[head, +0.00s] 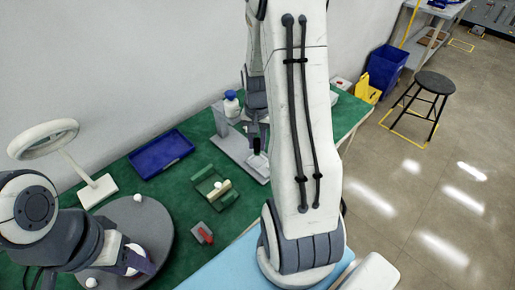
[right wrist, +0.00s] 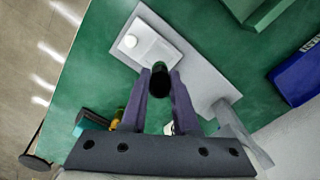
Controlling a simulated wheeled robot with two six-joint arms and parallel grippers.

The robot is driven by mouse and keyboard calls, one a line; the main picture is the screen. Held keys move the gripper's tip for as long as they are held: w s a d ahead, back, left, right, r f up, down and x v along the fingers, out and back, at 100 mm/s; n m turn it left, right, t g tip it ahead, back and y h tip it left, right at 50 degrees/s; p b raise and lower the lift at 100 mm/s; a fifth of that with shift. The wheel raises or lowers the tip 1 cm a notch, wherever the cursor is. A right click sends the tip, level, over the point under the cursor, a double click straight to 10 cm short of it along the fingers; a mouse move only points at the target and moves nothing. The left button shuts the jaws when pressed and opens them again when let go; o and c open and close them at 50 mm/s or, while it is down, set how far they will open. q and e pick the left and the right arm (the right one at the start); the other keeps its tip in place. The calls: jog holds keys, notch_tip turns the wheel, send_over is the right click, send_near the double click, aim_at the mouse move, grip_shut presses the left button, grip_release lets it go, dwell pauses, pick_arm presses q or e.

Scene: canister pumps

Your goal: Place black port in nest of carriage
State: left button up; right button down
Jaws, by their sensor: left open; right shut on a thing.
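The black port (right wrist: 161,86) is a short dark cylinder between the fingertips of my right gripper (right wrist: 161,78), which is shut on it. In the head view my right gripper (head: 257,146) hangs over the grey fixture. The carriage (right wrist: 158,49) is a pale block on a grey base plate (right wrist: 198,76). A round white feature shows near its far end. The port overlaps the carriage's near end in the right wrist view; I cannot tell whether they touch. The nest is not clearly seen. My left gripper (head: 140,262) is open, low over the round grey turntable (head: 150,215).
On the green table are a blue tray (head: 160,153), a green cradle (head: 213,186) with a cream part, a grey block with a red piece (head: 203,235), a ring lamp (head: 45,137) and a blue-capped bottle (head: 231,104). Several white knobs sit on the turntable.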

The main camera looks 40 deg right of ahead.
aim_at(258, 154)
jog(key=shift+s+f, duration=0.1)
jog(key=shift+f, duration=1.5)
jog(key=shift+f, duration=0.2)
jog(key=c, duration=0.7)
grip_release()
jog(key=shift+o, duration=0.2)
